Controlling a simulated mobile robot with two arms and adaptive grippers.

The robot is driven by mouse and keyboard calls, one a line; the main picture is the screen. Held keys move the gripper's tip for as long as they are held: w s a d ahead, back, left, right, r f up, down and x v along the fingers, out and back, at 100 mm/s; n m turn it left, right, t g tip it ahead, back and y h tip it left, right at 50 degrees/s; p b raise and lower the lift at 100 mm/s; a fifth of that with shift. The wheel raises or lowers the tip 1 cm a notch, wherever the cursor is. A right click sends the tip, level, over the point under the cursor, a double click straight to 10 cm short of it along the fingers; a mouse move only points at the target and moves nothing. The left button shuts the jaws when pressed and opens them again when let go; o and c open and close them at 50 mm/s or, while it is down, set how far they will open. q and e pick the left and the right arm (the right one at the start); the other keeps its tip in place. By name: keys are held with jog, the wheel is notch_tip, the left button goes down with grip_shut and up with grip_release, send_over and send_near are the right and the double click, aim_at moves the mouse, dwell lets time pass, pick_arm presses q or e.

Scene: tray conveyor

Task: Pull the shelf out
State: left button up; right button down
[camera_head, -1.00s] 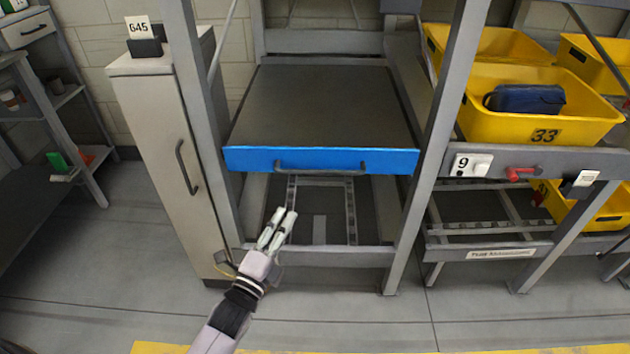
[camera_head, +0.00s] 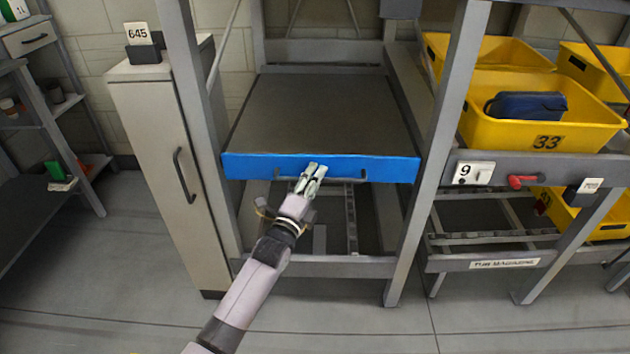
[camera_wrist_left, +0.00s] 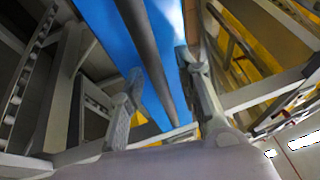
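The shelf (camera_head: 325,112) is a dark flat board with a blue front edge (camera_head: 250,165), set in a grey frame. A dark bar handle (camera_head: 345,180) runs along the blue front. My left gripper (camera_head: 313,170) is at the handle, in front of the blue edge. In the left wrist view the gripper (camera_wrist_left: 160,85) has its two fingers apart, with the handle bar (camera_wrist_left: 148,50) passing between them. I see no clear closing of the fingers on the bar. My right gripper is not in view.
A tall grey cabinet (camera_head: 160,130) stands left of the frame. Yellow bins (camera_head: 545,135), one marked 33, sit on the rack at right. A grey frame post (camera_head: 435,150) stands close right of the shelf. The floor in front is clear.

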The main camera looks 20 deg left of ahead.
pick_arm(q)
jog(key=shift+w, duration=0.1)
jog(key=shift+c, duration=0.2)
grip_shut()
dwell(0.7)
